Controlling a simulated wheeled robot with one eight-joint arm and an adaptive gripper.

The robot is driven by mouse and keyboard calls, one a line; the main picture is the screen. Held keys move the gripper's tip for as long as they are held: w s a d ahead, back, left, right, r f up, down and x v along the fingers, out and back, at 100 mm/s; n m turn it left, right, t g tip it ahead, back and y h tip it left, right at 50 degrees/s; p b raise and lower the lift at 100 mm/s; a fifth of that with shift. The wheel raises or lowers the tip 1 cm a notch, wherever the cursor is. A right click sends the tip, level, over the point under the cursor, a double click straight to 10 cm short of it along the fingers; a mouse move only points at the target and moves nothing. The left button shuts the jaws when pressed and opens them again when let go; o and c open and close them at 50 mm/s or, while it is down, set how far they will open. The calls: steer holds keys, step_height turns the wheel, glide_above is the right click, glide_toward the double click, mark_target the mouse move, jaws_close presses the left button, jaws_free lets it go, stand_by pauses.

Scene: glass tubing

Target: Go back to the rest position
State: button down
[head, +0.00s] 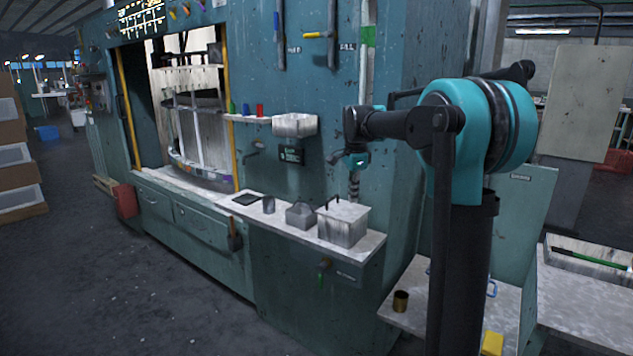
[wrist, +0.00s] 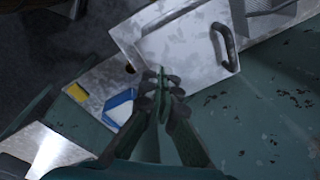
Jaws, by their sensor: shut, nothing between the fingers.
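My gripper (head: 354,198) points down just above the right rear part of a lidded grey metal box (head: 342,229) on the machine's ledge. In the wrist view my gripper (wrist: 162,82) has its dark fingers together at the tips, with nothing held. The box's pale lid (wrist: 180,48) with a dark handle (wrist: 226,46) lies past the fingertips. Whether the fingertips touch the box cannot be told.
The ledge (head: 363,252) also holds a smaller metal container (head: 299,215) and a grey cup (head: 268,204). The blue-green machine wall (head: 405,80) stands close behind. A brass cup (head: 400,301) and a yellow block (head: 492,343) sit on the lower right surface. The floor (head: 150,290) at front left is open.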

steer(key=s+d+f+n+t, duration=0.1)
steer(key=s+d+f+n, duration=0.2)
steer(key=s+f+n, duration=0.4)
steer(key=s+d+f+n+t, duration=0.1)
steer(key=s+d+f+n, duration=0.3)
steer(key=s+f, duration=1.3)
steer(key=s+n, duration=0.4)
steer(key=s, duration=0.4)
steer(key=shift+s+d+t, duration=0.2)
steer(key=shift+s+t, duration=0.15)
steer(key=shift+t, duration=0.05)
steer(key=shift+f, duration=0.1)
